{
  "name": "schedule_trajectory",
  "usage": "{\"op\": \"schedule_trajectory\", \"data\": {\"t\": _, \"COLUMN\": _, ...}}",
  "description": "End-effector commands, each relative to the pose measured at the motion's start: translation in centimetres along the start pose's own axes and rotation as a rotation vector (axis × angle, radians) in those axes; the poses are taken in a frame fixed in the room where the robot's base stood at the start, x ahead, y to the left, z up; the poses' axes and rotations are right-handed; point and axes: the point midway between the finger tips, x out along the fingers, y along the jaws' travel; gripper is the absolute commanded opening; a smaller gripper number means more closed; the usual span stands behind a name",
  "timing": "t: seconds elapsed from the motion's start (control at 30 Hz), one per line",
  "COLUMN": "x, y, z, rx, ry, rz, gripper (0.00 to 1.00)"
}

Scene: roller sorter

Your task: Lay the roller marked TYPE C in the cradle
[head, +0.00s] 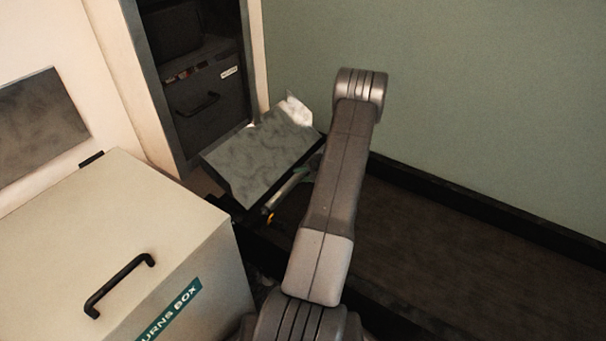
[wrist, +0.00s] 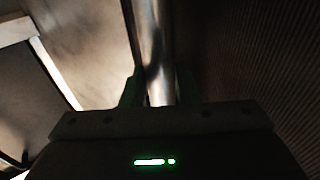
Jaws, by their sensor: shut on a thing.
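My gripper (wrist: 158,88) is shut on a bare metal roller (wrist: 153,40) in the wrist view. The roller is a shiny grey cylinder that runs up from between the two dark green fingers to the top edge of the picture. No TYPE marking can be read on it. In the head view my arm's links fill the middle, and I cannot make out the gripper there. A slim grey-green rod (head: 286,190) shows beside the arm, below a tilted grey panel; I cannot tell whether it is the held roller. I cannot make out the cradle.
A cream box (head: 110,215) lettered "URNS BOX", with a black handle (head: 119,285), stands at the left. Behind it is a dark cabinet (head: 207,95) with a drawer. A tilted, mottled grey panel (head: 258,152) lies between cabinet and arm. The floor at right is clear.

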Motion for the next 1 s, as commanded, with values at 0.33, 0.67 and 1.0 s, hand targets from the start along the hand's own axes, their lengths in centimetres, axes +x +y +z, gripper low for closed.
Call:
{"op": "schedule_trajectory", "data": {"t": 0.33, "x": 0.0, "y": 0.1, "z": 0.0, "rx": -0.001, "ry": -0.001, "rz": 0.002, "gripper": 0.00}}
{"op": "schedule_trajectory", "data": {"t": 0.67, "x": 0.2, "y": -0.3, "z": 0.1, "rx": -0.001, "ry": -0.001, "rz": 0.001, "gripper": 0.00}}
{"op": "schedule_trajectory", "data": {"t": 1.0, "x": 0.8, "y": -1.1, "z": 0.1, "rx": -0.002, "ry": -0.001, "rz": 0.002, "gripper": 0.00}}
